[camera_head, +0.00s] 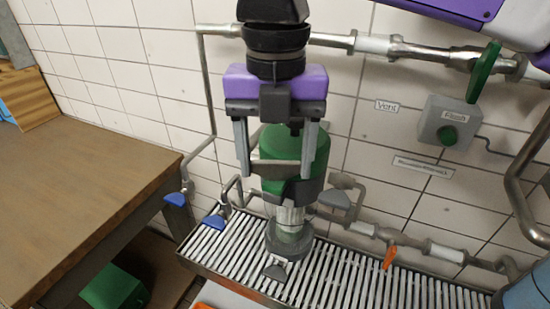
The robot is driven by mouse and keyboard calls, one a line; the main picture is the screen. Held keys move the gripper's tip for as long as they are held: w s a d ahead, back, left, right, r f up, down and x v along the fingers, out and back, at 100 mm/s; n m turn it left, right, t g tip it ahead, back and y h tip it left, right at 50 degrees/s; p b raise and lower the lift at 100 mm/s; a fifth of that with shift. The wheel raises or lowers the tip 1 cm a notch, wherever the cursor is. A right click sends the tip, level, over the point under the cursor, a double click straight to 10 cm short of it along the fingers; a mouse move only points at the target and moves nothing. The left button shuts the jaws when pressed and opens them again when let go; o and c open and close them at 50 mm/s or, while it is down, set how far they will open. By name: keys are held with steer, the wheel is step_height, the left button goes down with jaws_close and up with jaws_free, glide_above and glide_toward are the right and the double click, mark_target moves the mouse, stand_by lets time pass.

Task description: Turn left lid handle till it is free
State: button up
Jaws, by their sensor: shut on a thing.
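A vessel stands upright on a slatted metal grate, with a green domed top (290,145), a clear body (290,216) and a round grey base (289,240). My gripper (290,178), with a purple body and grey fingers, reaches down in front of the green top. Its fingers are shut at the dark collar under the dome, seemingly on the left lid handle, which they mostly hide. A grey lever-like piece (335,198) sticks out to the right of the collar; I cannot tell if it belongs to the lid.
A brown wooden table (80,190) stands at the left. Pipes with blue handles (175,199) and an orange lever (390,257) run close around the vessel. The grate (345,275) is clear at the right.

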mark_target(276, 164)
stand_by(0.3)
steer(key=o, duration=1.4)
steer(key=shift+c, duration=0.2)
steer(key=shift+r+b, duration=0.35)
steer(key=shift+r, duration=3.6)
